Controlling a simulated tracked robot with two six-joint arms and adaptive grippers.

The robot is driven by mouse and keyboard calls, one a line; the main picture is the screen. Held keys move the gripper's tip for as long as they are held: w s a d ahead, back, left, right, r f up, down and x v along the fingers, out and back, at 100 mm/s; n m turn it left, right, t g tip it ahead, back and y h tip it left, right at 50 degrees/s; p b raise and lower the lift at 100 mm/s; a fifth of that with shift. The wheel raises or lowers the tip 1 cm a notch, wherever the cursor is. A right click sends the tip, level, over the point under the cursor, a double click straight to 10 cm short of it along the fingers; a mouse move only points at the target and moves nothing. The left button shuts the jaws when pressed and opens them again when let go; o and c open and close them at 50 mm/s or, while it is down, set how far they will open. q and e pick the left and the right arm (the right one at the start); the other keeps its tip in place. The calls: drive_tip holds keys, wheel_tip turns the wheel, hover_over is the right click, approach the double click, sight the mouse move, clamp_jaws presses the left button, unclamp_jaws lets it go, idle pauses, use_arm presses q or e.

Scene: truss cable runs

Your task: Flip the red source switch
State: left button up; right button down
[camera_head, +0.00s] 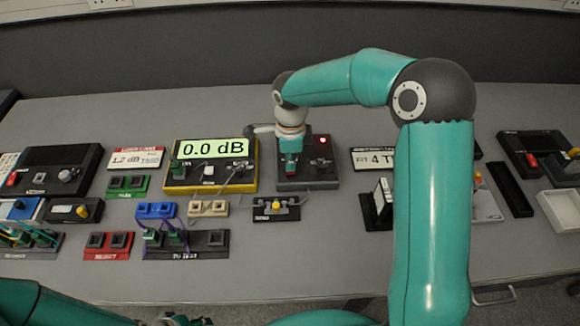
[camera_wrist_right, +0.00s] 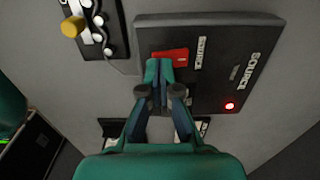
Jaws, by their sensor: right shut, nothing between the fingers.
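The source box (camera_head: 310,184) is a dark box on the table just right of the yellow power meter, and it fills the upper right of the right wrist view (camera_wrist_right: 215,95). Its red switch (camera_wrist_right: 170,54) shows just beyond my right fingertips; a lit red lamp (camera_wrist_right: 229,106) is near the SOURCE lettering. My right gripper (camera_wrist_right: 158,64) is shut and empty, its fingertips at the near edge of the red switch; I cannot tell if they touch. In the head view the right gripper (camera_head: 290,168) points down over the box's left part. My left gripper is not clearly in view.
The yellow meter (camera_head: 208,187) reading 0.0 dB stands close on the left. A small black block with a yellow knob (camera_head: 276,205) lies in front of the source box. Several colored holders (camera_head: 108,246) fill the table's left. My right arm hides part of the right side.

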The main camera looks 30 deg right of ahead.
drive_tip(key=shift+f+b, duration=0.8)
drive_tip(key=shift+b, duration=0.05)
drive_tip(key=shift+r, duration=0.1)
drive_tip(key=shift+r+p, duration=2.15)
drive_tip(key=shift+r, duration=1.3)
drive_tip(key=shift+f, duration=0.1)
